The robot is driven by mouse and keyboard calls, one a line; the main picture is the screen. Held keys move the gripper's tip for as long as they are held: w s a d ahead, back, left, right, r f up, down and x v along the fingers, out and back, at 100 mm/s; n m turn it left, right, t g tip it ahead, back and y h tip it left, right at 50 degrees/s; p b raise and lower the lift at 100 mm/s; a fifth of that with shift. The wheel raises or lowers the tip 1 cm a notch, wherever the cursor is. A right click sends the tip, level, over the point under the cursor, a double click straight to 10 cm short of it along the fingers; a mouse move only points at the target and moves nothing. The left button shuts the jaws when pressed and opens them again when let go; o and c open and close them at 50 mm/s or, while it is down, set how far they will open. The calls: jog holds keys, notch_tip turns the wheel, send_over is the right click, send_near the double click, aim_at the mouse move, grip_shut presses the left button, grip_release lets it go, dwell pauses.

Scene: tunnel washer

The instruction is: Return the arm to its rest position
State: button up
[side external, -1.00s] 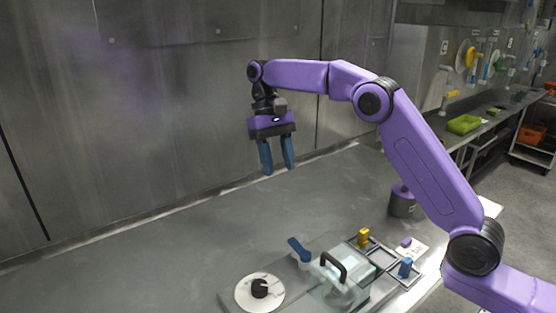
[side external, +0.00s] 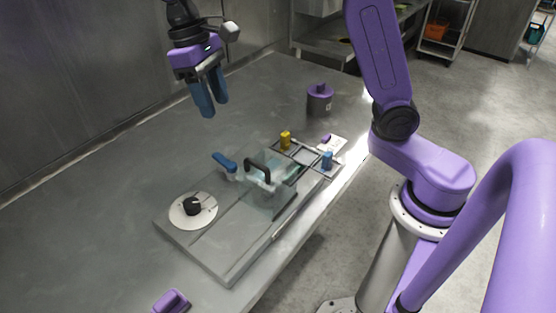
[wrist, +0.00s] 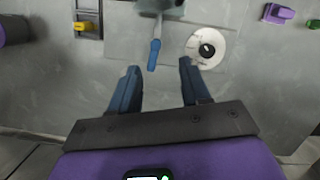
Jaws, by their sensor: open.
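My gripper (side external: 212,108) is open and empty, its two blue fingers pointing down. It hangs well above the grey table (side external: 120,165), toward the back wall and apart from every object. In the wrist view the gripper (wrist: 159,68) has clear space between its fingers, with a blue lever (wrist: 154,55) lying beyond them on the work below. My purple arm comes from the right, and its upper part runs out of the top of the side view.
A dark canister (side external: 320,102) stands behind. The table's left is clear.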

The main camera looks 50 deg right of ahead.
aim_at(221, 161)
jog(key=s+d+f+n+t, duration=0.1)
jog(key=s+d+f+n, duration=0.1)
jog(key=s, duration=0.6)
jog(key=s+d+f+n+t, duration=0.1)
jog(key=s+d+f+n, duration=0.2)
jog(key=s, duration=0.6)
jog(key=s+d+f+n+t, duration=0.1)
jog(key=s+d+f+n, duration=0.1)
jog(key=s+d+n, duration=0.2)
jog(key=s+d, duration=0.2)
jog(key=s, duration=0.2)
jog(key=shift+s+f+y, duration=0.2)
jog(key=shift+f+y, duration=0.15)
jog(key=shift+y, duration=0.05)
dwell(3.2)
